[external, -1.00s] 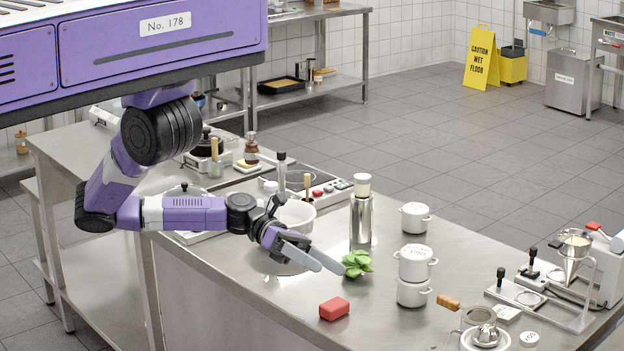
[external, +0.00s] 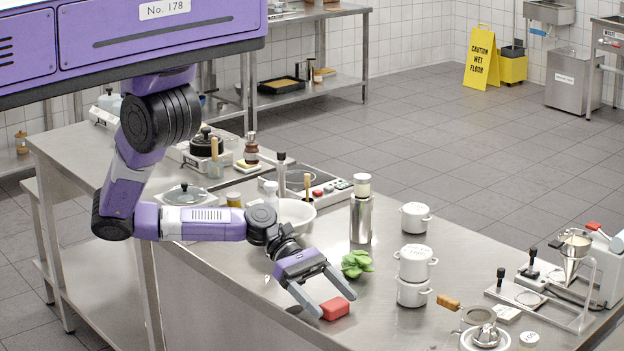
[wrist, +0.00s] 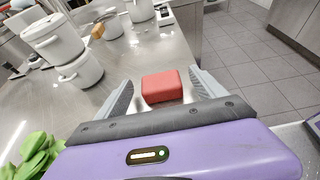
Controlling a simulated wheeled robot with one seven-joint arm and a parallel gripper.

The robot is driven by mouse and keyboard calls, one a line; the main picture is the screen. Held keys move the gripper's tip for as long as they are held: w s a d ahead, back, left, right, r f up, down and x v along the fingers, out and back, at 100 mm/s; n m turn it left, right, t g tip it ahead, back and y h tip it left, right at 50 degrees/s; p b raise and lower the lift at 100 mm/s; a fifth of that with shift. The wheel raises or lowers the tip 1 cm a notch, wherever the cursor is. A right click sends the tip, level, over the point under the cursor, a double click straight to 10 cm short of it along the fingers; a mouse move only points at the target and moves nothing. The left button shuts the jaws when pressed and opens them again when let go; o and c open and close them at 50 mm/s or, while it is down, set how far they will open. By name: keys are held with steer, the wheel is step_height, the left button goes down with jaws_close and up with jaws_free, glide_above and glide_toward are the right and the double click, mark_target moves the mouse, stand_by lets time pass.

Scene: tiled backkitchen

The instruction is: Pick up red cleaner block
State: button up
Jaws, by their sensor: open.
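The red cleaner block (external: 334,308) lies on the steel counter (external: 400,325) near its front edge. In the wrist view the block (wrist: 161,87) sits between and just beyond the two grey fingers, with a gap on each side. My gripper (external: 334,302) is open and tilted down toward the block, its fingertips on either side of it. The gripper also shows in the wrist view (wrist: 160,90). I cannot tell how high the fingertips are above the counter.
A bunch of green leaves (external: 357,263) lies just behind the block. Stacked white pots (external: 412,292) stand to its right, and a steel flask (external: 361,219) stands farther back. The counter in front of the pots is clear.

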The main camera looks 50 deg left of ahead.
steer(key=shift+d+f, duration=0.25)
steer(key=shift+d, duration=0.4)
steer(key=c, duration=1.5)
